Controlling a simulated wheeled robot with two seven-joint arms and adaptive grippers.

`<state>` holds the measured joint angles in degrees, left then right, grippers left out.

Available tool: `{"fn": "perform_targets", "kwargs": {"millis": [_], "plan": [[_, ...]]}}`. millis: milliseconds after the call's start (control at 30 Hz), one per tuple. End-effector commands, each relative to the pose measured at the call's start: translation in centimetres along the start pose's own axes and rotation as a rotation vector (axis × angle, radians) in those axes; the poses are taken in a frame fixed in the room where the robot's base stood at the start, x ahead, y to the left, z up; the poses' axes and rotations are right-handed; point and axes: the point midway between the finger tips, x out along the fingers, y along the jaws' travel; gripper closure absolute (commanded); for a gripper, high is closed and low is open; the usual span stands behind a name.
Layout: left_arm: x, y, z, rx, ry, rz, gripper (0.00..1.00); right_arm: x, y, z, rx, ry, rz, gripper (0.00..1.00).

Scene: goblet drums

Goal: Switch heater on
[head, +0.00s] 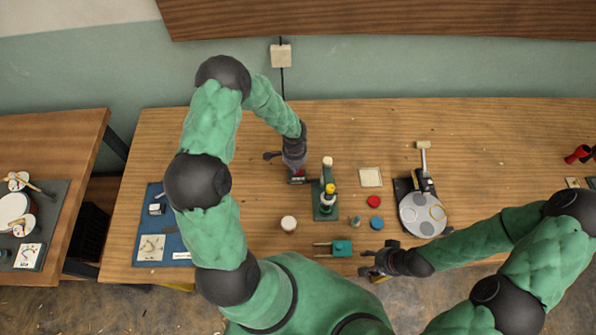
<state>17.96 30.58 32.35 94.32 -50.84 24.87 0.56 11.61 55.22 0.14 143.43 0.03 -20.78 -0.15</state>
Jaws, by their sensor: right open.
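A small dark box with a red part on top (297,176) sits on the table below my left gripper (292,170). It could be the heater's switch, but its marking is too small to read. My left gripper points down at it and partly hides it. I cannot tell whether they touch or whether the fingers are open. A green stand with a white-topped post and a yellow part (325,200) is just right of it. My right gripper (364,262) is open and empty at the table's front edge.
A teal tool (341,248), red disc (374,201), blue disc (376,223), white round pot (288,223) and grey-disc device (422,213) stand nearby. The back right of the table is mostly clear.

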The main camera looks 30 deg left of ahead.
Motion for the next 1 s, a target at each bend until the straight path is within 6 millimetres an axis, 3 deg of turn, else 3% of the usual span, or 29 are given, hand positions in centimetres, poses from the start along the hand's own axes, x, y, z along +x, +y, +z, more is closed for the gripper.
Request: {"fn": "perform_targets", "kwargs": {"millis": [567, 1000], "plan": [[0.5, 0.0, 0.0, 0.0, 0.0, 0.0, 1.0, 0.5, 0.2, 0.0, 0.0, 0.0, 0.0, 0.49], [-2.3, 0.0, 0.0, 0.0, 0.0, 0.0, 1.0, -1.2, -0.5, 0.1, 0.0, 0.0, 0.0, 0.49]]}}
